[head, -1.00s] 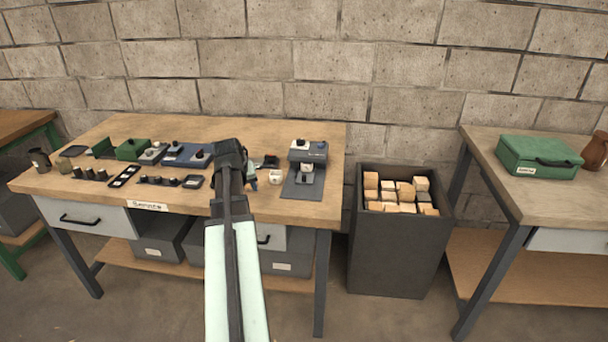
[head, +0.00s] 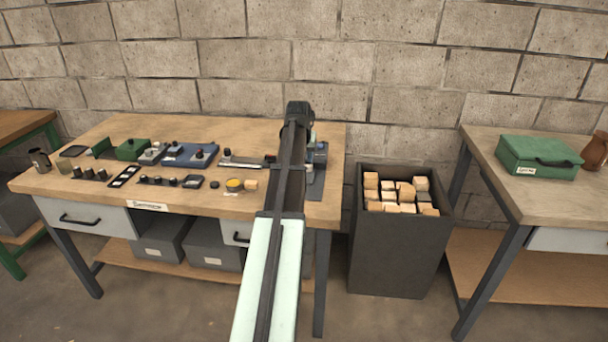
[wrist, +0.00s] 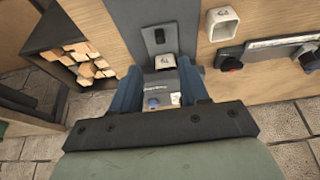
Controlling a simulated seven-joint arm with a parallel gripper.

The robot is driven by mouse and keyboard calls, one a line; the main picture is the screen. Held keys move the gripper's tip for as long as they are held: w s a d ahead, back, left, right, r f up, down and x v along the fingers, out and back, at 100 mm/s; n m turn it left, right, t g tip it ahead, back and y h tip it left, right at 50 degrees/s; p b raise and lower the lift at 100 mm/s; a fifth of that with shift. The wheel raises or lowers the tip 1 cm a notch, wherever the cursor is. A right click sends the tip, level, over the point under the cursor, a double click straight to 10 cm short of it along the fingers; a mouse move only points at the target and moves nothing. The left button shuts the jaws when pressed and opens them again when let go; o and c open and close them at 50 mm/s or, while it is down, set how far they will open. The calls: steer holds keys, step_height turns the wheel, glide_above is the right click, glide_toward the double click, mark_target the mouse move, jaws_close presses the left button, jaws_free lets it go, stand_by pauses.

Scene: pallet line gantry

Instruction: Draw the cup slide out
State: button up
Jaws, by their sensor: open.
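The grey and black machine (head: 319,152) stands at the right end of the bench, mostly hidden behind my arm in the head view. The wrist view shows its pale top with a blue knob (wrist: 152,103) between my fingers. A small light part (wrist: 165,62) shows just beyond it, and a dark flat base (wrist: 165,20) with a black upright piece extends past that. I cannot tell which part is the cup slide. My gripper (wrist: 161,82) is open above the machine, its blue fingers either side of it, with nothing seen held.
A white square cup (wrist: 221,23) stands beside the dark base. A rail with dark knobs (wrist: 270,50) lies further along the bench. A dark bin of wood blocks (head: 400,250) stands right of the bench. The bench's left half holds several small fixtures.

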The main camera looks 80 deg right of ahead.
steer(key=x, duration=1)
steer(key=shift+d+f, duration=0.2)
steer(key=shift+f, duration=0.1)
steer(key=shift+c, duration=0.3)
jaws_close()
